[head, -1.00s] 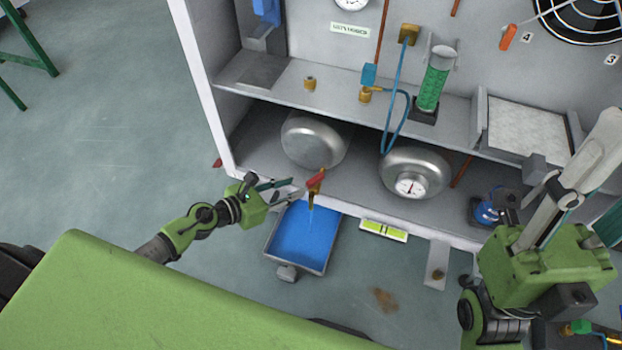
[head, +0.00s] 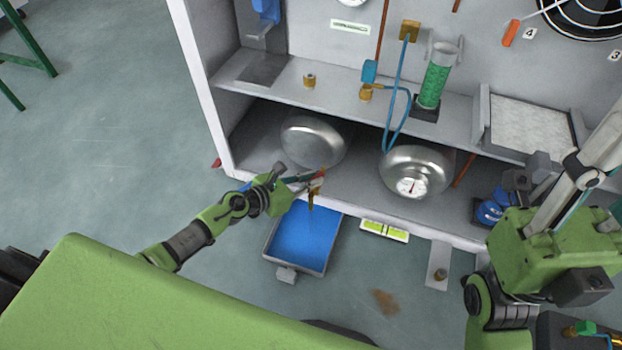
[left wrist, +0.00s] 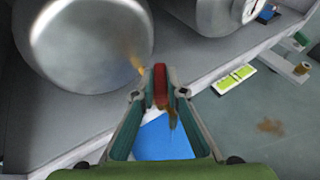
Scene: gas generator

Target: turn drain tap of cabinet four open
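The drain tap shows as a red handle (head: 318,181) on a brass spout (head: 311,201) at the cabinet's front edge, above a blue drip tray (head: 326,252). In the left wrist view the red handle (left wrist: 160,86) stands between the two fingertips. My left gripper (head: 310,182) has its fingers drawn in around the handle and looks shut on it; the fingers partly hide the handle in the head view. My right gripper (head: 556,245) is at the lower right, away from the tap; its fingertips are not clear.
Two round metal tanks (head: 313,140) (head: 417,172) stand on the lower shelf, the right one with a gauge. A yellow-green level (head: 384,230) and a bracket (head: 437,265) are along the front edge. A green cylinder (head: 435,82) stands on the upper shelf.

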